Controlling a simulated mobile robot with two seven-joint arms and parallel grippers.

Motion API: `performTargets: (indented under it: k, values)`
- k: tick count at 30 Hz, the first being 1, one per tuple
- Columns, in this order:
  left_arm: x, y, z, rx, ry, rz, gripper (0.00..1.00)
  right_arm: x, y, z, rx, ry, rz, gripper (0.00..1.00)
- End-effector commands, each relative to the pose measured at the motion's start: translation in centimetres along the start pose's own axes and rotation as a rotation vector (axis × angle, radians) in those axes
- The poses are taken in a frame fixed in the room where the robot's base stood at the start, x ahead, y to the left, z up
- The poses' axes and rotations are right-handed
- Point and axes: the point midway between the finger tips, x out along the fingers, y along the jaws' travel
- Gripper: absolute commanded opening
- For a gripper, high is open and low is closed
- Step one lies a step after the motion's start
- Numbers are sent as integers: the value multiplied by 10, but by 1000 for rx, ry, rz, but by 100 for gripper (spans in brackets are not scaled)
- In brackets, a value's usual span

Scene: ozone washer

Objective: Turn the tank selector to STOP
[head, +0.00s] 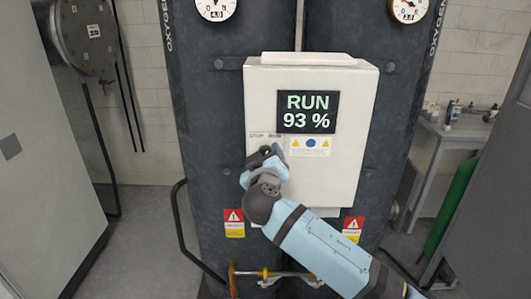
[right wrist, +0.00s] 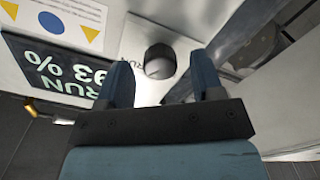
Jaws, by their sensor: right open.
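The tank selector is a dark round knob (right wrist: 160,61) on the white control box (head: 350,120). In the right wrist view it shows between and just beyond my two fingertips, with a gap on both sides. In the head view my gripper hides it. A small STOP label (head: 258,136) shows just above the gripper. My right gripper (head: 264,154) is open and empty, at the left of the box front. The display (head: 307,112) reads RUN 93 %. The knob's pointing direction is not clear. My left gripper is not in view.
Two dark oxygen tanks (head: 205,130) with gauges (head: 215,8) stand behind the box. A bent dark rail (head: 181,225) is at the left. Grey cabinets (head: 40,170) flank both sides. A bench (head: 455,128) with bottles is at the right.

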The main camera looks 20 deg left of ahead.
Motion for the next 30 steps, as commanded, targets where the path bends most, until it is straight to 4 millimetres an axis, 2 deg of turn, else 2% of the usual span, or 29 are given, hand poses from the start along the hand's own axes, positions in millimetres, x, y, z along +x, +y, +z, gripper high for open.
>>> performTargets:
  k: [4, 11, 12, 18, 30]
  values:
    - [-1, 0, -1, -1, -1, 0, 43, 7, 0, 0, 0, -1, 0, 61]
    - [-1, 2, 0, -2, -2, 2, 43, 8, 0, 1, 1, -1, 0, 61]
    - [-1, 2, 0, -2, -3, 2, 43, 8, 0, 1, 1, -1, 0, 59]
    - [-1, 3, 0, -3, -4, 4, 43, 8, 0, 1, 1, -1, 0, 13]
    - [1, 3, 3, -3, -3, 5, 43, 8, -1, 2, -56, -2, -1, 12]
